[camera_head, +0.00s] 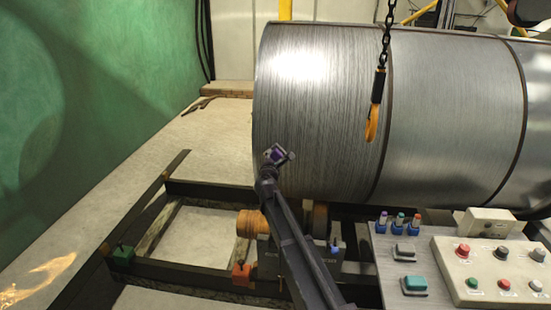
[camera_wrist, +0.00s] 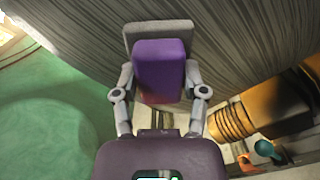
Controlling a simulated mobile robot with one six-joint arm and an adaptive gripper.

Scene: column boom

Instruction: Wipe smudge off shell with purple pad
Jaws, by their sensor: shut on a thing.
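The shell (camera_head: 450,110) is a large ribbed grey metal cylinder lying on its side; its curved wall also fills the top of the wrist view (camera_wrist: 255,45). My gripper (camera_head: 274,158) is at the shell's lower left part. In the wrist view my gripper (camera_wrist: 159,92) is shut on the purple pad (camera_wrist: 158,62), with one finger on each side. The pad has a grey slab at its far end, facing the shell. The pad shows small in the head view (camera_head: 277,153). I cannot tell whether it touches the shell. I cannot make out a smudge.
A chain with an orange hook (camera_head: 372,122) hangs before the shell. A dark frame (camera_head: 185,270) with an orange roller (camera_head: 250,223) lies below. A control box (camera_head: 495,270) and a panel with several coloured pads (camera_head: 397,222) stand at lower right. A green wall (camera_head: 90,110) is left.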

